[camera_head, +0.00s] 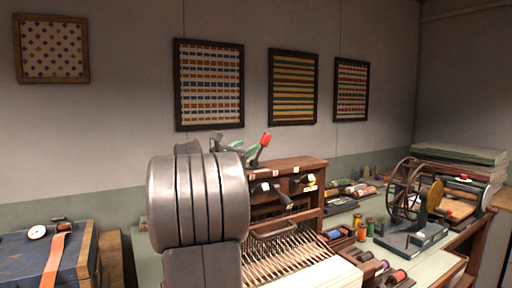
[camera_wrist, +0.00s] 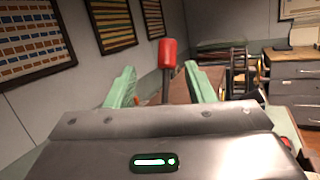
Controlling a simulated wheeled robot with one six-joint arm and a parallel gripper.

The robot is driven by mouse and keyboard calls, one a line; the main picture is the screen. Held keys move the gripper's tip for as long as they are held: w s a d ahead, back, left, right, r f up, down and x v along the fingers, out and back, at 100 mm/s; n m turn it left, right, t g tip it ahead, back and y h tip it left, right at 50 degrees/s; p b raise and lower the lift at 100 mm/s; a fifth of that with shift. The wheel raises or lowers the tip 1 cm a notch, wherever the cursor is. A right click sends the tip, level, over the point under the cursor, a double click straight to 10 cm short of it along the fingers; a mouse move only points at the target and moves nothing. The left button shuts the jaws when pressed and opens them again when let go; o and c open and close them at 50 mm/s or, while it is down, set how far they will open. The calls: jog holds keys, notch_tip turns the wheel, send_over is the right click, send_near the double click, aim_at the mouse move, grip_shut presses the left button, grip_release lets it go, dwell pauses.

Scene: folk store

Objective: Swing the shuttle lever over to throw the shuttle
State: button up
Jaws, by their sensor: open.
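The shuttle lever has a red knob (camera_head: 265,139) and stands at the top left of the wooden loom (camera_head: 300,167). In the wrist view its red knob (camera_wrist: 167,54) and dark stem show upright between my green fingers. My gripper (camera_wrist: 158,69) is open, with one finger on each side of the lever and a gap visible on both sides. In the head view the green fingertips (camera_head: 244,151) are just left of the knob. My arm hides the loom's left part and the lever's base.
Several thread spools (camera_head: 361,231) and a spoked winding wheel (camera_head: 404,195) stand on the bench to the right. A blue case (camera_head: 40,262) is at the left. Framed textiles (camera_head: 209,85) hang on the wall behind.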

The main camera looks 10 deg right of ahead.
aim_at(264, 136)
jog(key=shift+b+v, duration=0.3)
jog(key=shift+v, duration=1.55)
jog(key=p+x, duration=0.4)
jog(key=x, duration=1)
jog(key=shift+r+p, duration=0.1)
jog(key=shift+p, duration=0.25)
jog(key=shift+f, duration=0.3)
